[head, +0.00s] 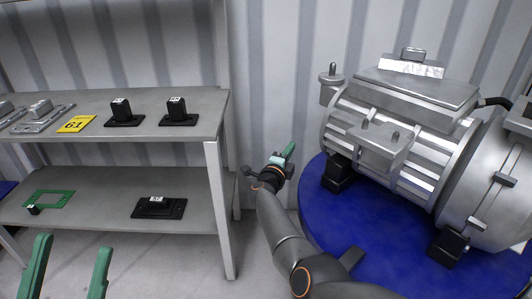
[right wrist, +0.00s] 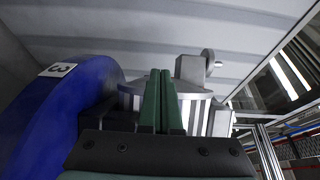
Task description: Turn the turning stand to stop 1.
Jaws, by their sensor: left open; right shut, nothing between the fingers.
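The turning stand is a round blue disc (head: 330,222) at the right of the head view, with a large grey motor (head: 400,130) on it on black feet. In the right wrist view the blue disc (right wrist: 75,115) fills the left side, with a white label reading 3 (right wrist: 57,70) on its rim. My right gripper (head: 289,150) is shut and empty at the disc's left edge; its green fingers (right wrist: 162,100) point toward the motor in the right wrist view. I cannot tell whether they touch the stand. My left gripper (head: 70,258) is open and empty at the lower left.
A grey shelf (head: 212,128) stands at the left with black labelled blocks (head: 122,112), a yellow 61 card (head: 76,124), a green frame (head: 48,199) and a black plate (head: 158,207). Its front leg (head: 222,210) is near my right arm. A corrugated wall is behind.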

